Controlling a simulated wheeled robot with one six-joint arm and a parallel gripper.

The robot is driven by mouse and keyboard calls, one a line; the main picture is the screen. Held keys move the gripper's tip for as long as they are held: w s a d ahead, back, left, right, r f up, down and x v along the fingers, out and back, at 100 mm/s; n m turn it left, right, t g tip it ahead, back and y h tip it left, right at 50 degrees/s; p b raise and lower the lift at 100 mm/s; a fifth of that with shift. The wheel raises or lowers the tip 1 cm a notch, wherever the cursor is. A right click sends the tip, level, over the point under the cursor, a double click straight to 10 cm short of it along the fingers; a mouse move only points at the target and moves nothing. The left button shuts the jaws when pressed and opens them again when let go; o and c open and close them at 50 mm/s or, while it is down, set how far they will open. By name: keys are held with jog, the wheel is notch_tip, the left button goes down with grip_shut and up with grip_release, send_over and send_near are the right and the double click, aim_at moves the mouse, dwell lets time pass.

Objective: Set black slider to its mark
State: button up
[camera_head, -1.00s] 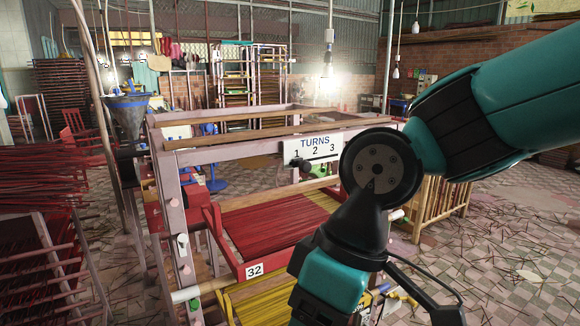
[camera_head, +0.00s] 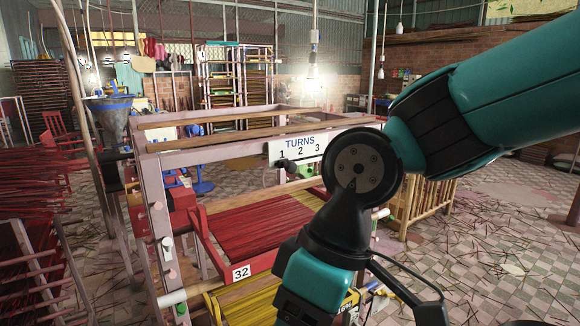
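The black slider (camera_head: 290,165) is a small dark knob on a dark rail along the lower part of the white TURNS board (camera_head: 287,152). The board carries the numbers 1, 2 and 3. The knob sits near the left end, below and slightly right of the 1. The rail's right part runs toward my arm, which covers the area just right of the board. My teal and black arm reaches in from the upper right and bends down to the bottom edge. My gripper's fingers do not show; I see no contact with the slider.
The board hangs on a pale wooden frame (camera_head: 152,200). Inside it is a red tray marked 32 (camera_head: 241,272) with red sticks, above yellow sticks. A bamboo rack (camera_head: 425,205) stands right. Red stick bundles crowd the left. The right floor is open, with scattered sticks.

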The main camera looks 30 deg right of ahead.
aim_at(288, 166)
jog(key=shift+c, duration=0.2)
